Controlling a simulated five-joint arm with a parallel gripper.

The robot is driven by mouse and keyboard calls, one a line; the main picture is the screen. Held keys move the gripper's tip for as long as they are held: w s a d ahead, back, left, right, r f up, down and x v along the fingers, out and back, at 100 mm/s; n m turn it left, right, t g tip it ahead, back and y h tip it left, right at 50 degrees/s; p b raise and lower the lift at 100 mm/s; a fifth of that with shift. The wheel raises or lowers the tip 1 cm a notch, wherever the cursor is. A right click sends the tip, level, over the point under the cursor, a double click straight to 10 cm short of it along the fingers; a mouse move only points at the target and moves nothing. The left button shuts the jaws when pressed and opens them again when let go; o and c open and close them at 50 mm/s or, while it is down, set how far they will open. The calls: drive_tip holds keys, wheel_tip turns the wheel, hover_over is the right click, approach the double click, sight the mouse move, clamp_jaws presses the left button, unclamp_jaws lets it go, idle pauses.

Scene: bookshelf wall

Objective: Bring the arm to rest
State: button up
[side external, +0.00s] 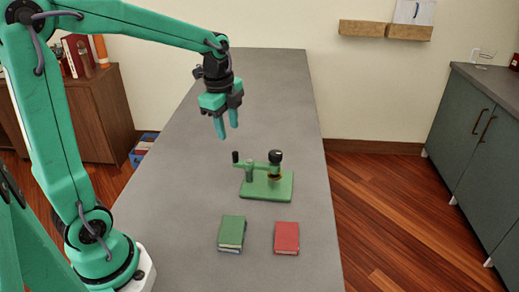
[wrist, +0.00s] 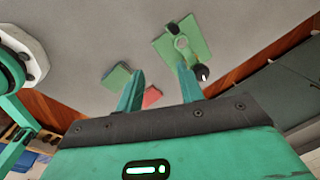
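My gripper (side external: 227,127) hangs in the air above the grey table (side external: 262,85), pointing down. Its two green fingers are apart with nothing between them; the open fingers also show in the wrist view (wrist: 160,90). A green stand (side external: 266,185) with a black knob and a side post is on the table, nearer the camera than my gripper and apart from it. In the wrist view the stand (wrist: 193,45) shows at the top, partly behind a finger. A green book (side external: 231,232) and a red book (side external: 286,237) lie flat on the table in front of the stand.
A brown cabinet (side external: 102,115) with books is at the back left. Dark cabinets (side external: 478,130) stand at the right, across the wooden floor (side external: 390,210). The far part of the table is clear.

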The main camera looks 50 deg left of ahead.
drive_tip(key=s+d+r+n+t, duration=0.1)
drive_tip(key=s+d+n+t, duration=0.1)
drive_tip(key=s+n, duration=0.5)
drive_tip(key=s+d+r+n+t, duration=0.2)
drive_tip(key=s+d+n, duration=0.2)
drive_tip(key=s+n, duration=0.3)
drive_tip(key=shift+s+d+r, duration=0.25)
drive_tip(key=shift+s+d, duration=0.1)
drive_tip(key=shift+s, duration=0.05)
idle(1.0)
